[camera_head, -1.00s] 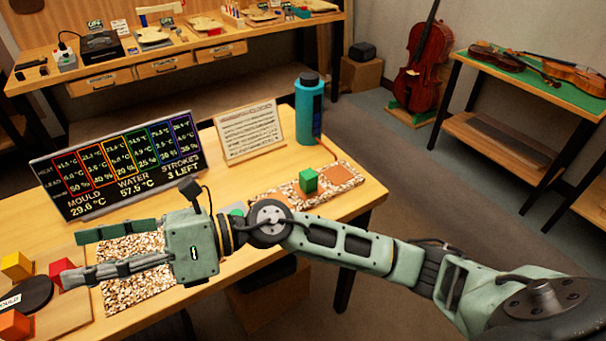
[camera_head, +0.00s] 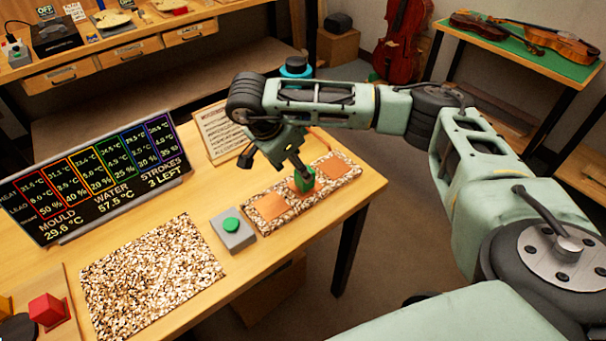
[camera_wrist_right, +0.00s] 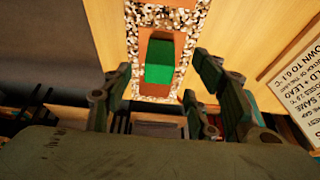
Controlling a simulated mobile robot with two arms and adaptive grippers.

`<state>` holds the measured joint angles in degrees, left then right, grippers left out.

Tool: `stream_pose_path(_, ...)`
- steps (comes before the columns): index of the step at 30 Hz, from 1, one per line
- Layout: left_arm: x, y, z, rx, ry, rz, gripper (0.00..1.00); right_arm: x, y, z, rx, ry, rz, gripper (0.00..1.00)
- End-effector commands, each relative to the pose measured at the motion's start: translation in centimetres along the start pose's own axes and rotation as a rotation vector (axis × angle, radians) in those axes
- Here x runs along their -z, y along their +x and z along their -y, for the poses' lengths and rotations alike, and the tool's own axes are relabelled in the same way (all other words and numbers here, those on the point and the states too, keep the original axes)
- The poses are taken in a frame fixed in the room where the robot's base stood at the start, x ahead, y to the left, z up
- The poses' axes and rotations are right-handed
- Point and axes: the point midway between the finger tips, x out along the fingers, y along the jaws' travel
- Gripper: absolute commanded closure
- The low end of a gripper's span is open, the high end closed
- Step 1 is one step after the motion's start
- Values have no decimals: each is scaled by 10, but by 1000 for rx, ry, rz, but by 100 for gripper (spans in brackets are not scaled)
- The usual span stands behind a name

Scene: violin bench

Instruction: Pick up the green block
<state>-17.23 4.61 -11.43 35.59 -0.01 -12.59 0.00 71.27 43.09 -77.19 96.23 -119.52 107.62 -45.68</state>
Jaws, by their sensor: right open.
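In the right wrist view the green block (camera_wrist_right: 159,62) shows ahead between the two spread fingers of the right gripper (camera_wrist_right: 164,72), with gaps on both sides. The fingers are open and hold nothing. I cannot tell whether a finger touches the block. My left gripper is out of view.
A grey box with a green button (camera_head: 231,225) stands just left of the strip. A speckled mat (camera_head: 150,275), a red block (camera_head: 46,309) and a display panel (camera_head: 95,180) lie further left. A teal bottle (camera_head: 296,68) and a text board (camera_head: 214,132) stand behind the arm.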

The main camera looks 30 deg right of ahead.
Motion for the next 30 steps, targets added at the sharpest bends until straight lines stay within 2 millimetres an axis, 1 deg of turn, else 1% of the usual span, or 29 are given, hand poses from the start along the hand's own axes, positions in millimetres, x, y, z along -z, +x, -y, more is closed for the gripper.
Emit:
stream_pose_path(3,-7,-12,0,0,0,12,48,4,13,-2,-5,1,0,47)
stream_pose_path(6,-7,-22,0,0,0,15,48,6,28,-3,-5,0,0,47)
stream_pose_path(10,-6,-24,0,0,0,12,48,4,46,-2,-2,0,2,47)
stream_pose_path(14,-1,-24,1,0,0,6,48,4,52,-1,1,0,3,47)
stream_pose_path(19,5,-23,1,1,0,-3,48,3,52,-1,1,0,3,47)
stream_pose_path(30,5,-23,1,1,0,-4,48,3,51,-1,1,0,3,79)
